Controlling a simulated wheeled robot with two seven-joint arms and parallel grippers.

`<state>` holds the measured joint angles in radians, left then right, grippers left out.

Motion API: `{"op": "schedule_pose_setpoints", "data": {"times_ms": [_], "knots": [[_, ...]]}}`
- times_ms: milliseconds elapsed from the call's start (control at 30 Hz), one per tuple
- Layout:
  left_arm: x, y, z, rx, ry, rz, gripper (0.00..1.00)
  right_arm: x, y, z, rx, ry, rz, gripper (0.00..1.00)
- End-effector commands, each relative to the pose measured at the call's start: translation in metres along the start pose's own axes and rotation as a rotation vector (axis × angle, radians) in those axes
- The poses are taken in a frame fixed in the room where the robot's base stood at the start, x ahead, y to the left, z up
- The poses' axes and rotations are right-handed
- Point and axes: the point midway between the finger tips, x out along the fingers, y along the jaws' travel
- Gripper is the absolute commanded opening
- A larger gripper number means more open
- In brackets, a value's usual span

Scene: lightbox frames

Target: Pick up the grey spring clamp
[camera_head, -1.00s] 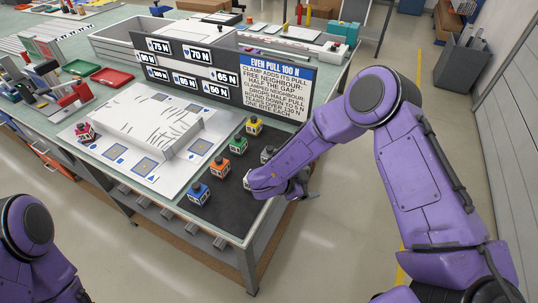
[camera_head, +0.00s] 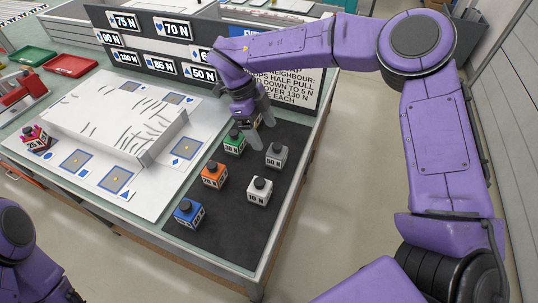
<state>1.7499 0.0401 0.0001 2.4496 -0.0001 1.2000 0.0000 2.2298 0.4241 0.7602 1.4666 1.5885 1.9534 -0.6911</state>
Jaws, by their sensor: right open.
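The grey spring clamp (camera_head: 276,155) is a small block with a dark knob on top. It stands upright on the black mat (camera_head: 236,222), at the mat's right side. My right gripper (camera_head: 261,134) is open, with its fingers pointing down above the mat, just behind and left of the grey clamp in the picture. No clamp shows between its fingers, and the grey clamp appears clear of them. The gripper hides part of the mat's far end, where the yellow clamp is mostly covered. My left arm shows at the lower left, but its gripper is out of view.
Close by stand a green clamp (camera_head: 234,144), an orange clamp (camera_head: 214,175), a white clamp (camera_head: 259,191) and a blue clamp (camera_head: 188,213). A sign panel (camera_head: 300,92) stands behind the gripper.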

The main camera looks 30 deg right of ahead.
Motion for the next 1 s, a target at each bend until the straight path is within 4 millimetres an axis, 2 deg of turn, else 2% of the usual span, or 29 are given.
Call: {"op": "schedule_pose_setpoints", "data": {"times_ms": [200,367,500,600,867,900,967,1000], "knots": [[-0.007,-0.001,-0.002,0.001,-0.001,-0.001,0.43,0.04,-0.008,0.006,-0.001,0.014,0.011,0.83],[-0.012,-0.001,-0.005,0.0,0.0,0.0,0.43,0.059,-0.012,0.009,-0.002,0.017,0.011,0.83],[-0.026,-0.002,-0.011,0.0,0.0,0.0,0.43,0.083,-0.015,0.004,-0.004,0.02,0.013,0.83],[-0.027,-0.003,-0.011,0.0,0.0,0.0,0.43,0.1,-0.015,0.006,-0.005,0.019,0.011,0.83],[-0.027,-0.003,-0.011,0.0,0.0,0.0,0.43,0.108,-0.015,0.007,-0.005,0.015,0.009,0.83],[-0.027,-0.003,-0.011,0.0,0.0,0.0,0.43,0.107,-0.015,0.007,-0.005,0.015,0.009,0.76],[-0.026,-0.003,-0.011,0.0,0.0,0.0,0.43,0.107,-0.015,0.007,-0.005,0.015,0.009,0.57],[-0.026,-0.003,-0.011,0.0,0.0,0.0,0.43,0.107,-0.015,0.007,-0.005,0.015,0.009,0.44]]}}
